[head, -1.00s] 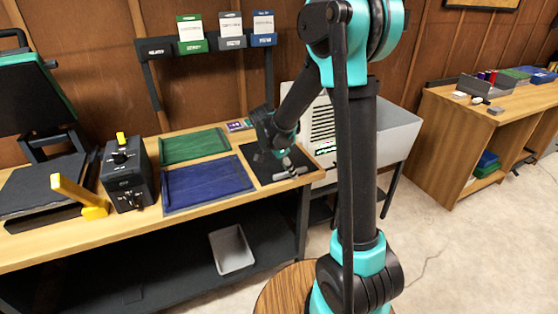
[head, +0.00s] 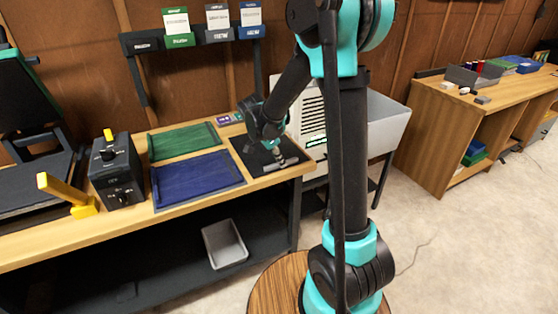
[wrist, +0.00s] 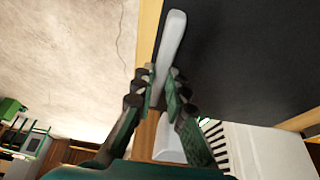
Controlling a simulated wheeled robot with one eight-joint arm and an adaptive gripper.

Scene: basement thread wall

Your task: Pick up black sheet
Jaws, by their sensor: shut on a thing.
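The black sheet (head: 243,158) lies flat on the right end of the wooden workbench, right of the blue sheet. A grey bar (head: 288,163) lies along its front right part. My gripper (head: 275,151) is down at the sheet beside this bar. In the wrist view the black sheet (wrist: 250,60) fills the upper right. My gripper (wrist: 158,88) is shut, with the pale grey bar (wrist: 172,40) between its fingers along the sheet's edge. Whether the sheet's edge is also pinched cannot be told. The sheet shows no clear lift.
The green sheet (head: 183,141) and blue sheet (head: 198,178) lie left on the workbench (head: 130,225). A black control box (head: 118,172) and yellow handle (head: 68,194) stand farther left. A white unit (head: 385,125) stands right of the bench. A grey bin (head: 225,243) is below.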

